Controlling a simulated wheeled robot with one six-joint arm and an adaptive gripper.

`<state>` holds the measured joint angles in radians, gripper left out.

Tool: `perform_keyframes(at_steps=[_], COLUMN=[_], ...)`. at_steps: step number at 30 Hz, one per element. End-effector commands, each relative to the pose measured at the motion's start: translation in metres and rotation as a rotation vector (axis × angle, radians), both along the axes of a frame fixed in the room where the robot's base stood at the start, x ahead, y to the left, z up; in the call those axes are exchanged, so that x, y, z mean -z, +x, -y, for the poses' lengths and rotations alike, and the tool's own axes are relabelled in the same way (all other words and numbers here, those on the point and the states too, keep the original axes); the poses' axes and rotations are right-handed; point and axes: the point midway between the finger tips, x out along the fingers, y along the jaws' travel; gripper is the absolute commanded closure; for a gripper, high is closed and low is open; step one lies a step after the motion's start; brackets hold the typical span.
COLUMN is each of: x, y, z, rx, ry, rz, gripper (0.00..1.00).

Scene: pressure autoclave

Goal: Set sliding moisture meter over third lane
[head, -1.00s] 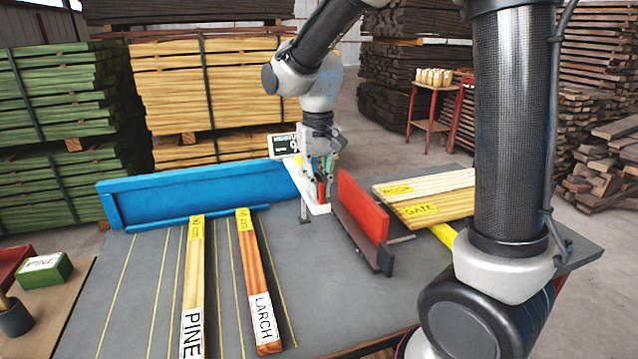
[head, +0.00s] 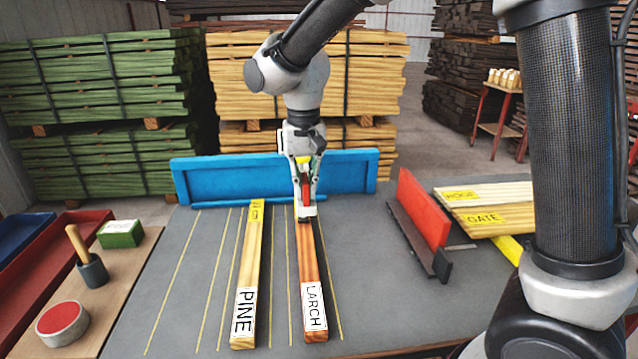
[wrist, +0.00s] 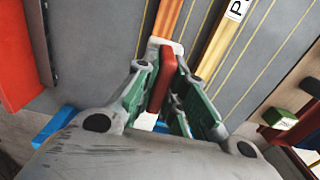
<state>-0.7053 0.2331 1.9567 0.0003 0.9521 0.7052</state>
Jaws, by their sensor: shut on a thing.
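My gripper (head: 305,192) is shut on the red grip (wrist: 168,74) of the moisture meter, whose pale body (head: 307,211) shows below the fingers. The meter is at the far end of the LARCH board (head: 313,270), in front of the blue fence. I cannot tell whether it touches the board. The reddish LARCH board lies in the third lane from the left, between yellow lines. The PINE board (head: 249,280) lies in the lane to its left. In the wrist view the LARCH board (wrist: 168,18) runs on beyond the meter. The fingers hide part of the meter.
The blue fence (head: 225,182) runs along the table's back. The leftmost lane is empty. A side bench at left holds a green block (head: 121,233), a red pad (head: 62,322) and a dark pot (head: 92,271).

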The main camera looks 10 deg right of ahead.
Motion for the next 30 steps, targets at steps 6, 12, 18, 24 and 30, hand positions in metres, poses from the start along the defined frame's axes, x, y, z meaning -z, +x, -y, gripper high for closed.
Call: perform_keyframes(at_steps=[6, 12, 18, 24, 30], x=[0.0, 0.0, 0.0, -0.005, -0.04], y=[0.0, 0.0, 0.0, 0.001, 0.001], z=[-0.001, -0.001, 0.0, -0.001, -0.001], rx=[0.0, 0.0, 0.0, 0.0, 0.0], ry=[0.001, 0.001, 0.0, 0.001, 0.003], rz=[0.001, 0.001, 0.001, 0.002, 0.004], gripper=[1.0, 0.69, 0.66, 0.66, 0.66])
